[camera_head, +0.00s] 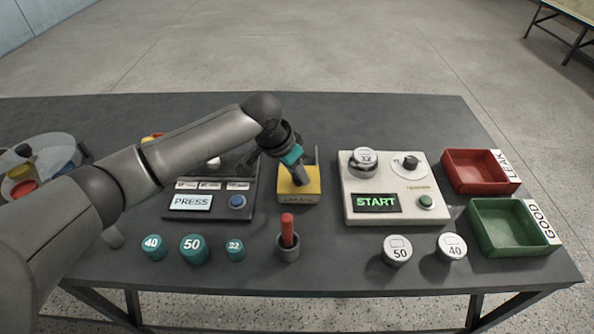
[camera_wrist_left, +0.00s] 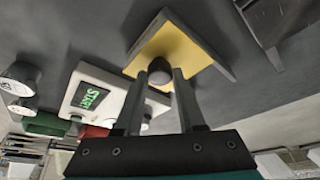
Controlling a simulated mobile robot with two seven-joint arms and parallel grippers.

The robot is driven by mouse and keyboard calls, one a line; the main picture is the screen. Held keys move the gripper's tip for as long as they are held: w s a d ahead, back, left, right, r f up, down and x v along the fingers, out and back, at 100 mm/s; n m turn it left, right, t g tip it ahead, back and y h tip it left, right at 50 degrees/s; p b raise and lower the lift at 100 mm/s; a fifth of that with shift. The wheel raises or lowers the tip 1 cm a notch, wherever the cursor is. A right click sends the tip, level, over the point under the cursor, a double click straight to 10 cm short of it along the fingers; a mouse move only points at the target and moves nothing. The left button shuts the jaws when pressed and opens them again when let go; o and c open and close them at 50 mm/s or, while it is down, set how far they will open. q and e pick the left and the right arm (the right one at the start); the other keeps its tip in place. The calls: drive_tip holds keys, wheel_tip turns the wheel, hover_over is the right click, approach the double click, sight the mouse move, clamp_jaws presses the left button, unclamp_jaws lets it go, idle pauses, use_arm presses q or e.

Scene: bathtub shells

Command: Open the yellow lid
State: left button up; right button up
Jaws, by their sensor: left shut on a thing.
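My left gripper (camera_head: 300,179) reaches down onto the lid from above. In the left wrist view its fingers (camera_wrist_left: 157,80) are shut on the knob, one on each side. I cannot tell whether the lid is raised at all. My right gripper is in neither view.
The white START station (camera_head: 383,168) stands right of the lid, the PRESS station (camera_head: 205,203) left. A red stick in a cup (camera_head: 287,240) stands in front. Teal caps (camera_head: 193,249) and white caps (camera_head: 397,250) line the front. Red (camera_head: 452,176) and green (camera_head: 482,232) trays lie right.

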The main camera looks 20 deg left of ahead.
use_arm(q)
clamp_jaws()
idle(0.7)
